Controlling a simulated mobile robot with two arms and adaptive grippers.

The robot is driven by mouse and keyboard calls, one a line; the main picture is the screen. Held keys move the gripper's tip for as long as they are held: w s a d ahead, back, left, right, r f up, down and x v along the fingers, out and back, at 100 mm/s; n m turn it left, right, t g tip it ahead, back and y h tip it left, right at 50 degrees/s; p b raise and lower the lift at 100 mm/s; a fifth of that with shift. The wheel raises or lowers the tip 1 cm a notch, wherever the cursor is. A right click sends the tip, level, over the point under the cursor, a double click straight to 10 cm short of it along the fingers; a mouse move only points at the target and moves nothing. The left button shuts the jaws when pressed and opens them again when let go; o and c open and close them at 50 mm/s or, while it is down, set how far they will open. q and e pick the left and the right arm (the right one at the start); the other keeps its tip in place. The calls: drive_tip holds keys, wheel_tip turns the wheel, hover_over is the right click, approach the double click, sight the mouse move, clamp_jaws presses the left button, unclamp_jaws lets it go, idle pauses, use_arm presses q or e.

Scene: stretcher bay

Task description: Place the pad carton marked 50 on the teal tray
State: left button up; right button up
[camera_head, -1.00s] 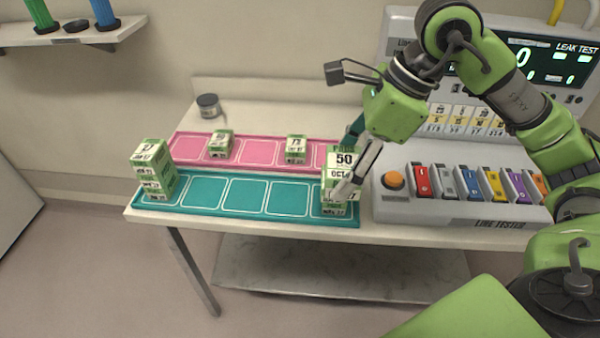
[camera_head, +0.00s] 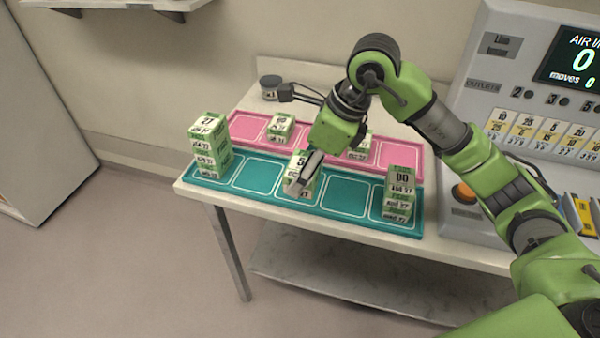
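The pad carton marked 50 (camera_head: 296,162) is white and green. It is over the middle compartment of the teal tray (camera_head: 233,194), partly hidden by my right gripper (camera_head: 304,176). My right gripper comes down from above with its fingers around the carton and appears shut on it. The carton looks upright; I cannot tell whether its base touches the tray. A stack of cartons (camera_head: 211,147) stands in the tray's left end compartment. Another stack with a carton marked 90 on top (camera_head: 400,190) stands at the right end. My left gripper is not in view.
The pink tray (camera_head: 318,150) lies behind, with a carton (camera_head: 281,127) and another carton (camera_head: 361,146) partly behind my gripper. The line tester (camera_head: 480,150) stands at the right. The compartments beside the 50 carton are empty.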

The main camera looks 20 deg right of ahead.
sight(302, 161)
drive_tip(key=w, duration=0.1)
drive_tip(key=w+f+p, duration=0.1)
drive_tip(key=w+d+f, duration=0.1)
drive_tip(key=w, duration=0.1)
drive_tip(key=shift+w, duration=0.1)
drive_tip(key=w+f, duration=0.1)
drive_tip(key=w+f+p, duration=0.1)
drive_tip(key=f, duration=0.1)
drive_tip(key=w+f, duration=0.1)
drive_tip(key=shift+w+d+f, duration=0.35)
drive_tip(key=shift+d, duration=0.05)
drive_tip(key=shift+w+d+f+p, duration=0.1)
drive_tip(key=shift+w+f+p, duration=0.25)
drive_tip(key=shift+f, duration=0.15)
wheel_tip(302, 161, down, 3)
drive_tip(key=shift+p, duration=0.3)
drive_tip(key=shift+f+b, duration=0.25)
drive_tip(key=shift+b, duration=0.05)
drive_tip(key=o, duration=1.4)
drive_tip(key=shift+r, duration=0.1)
drive_tip(key=shift+c, duration=0.2)
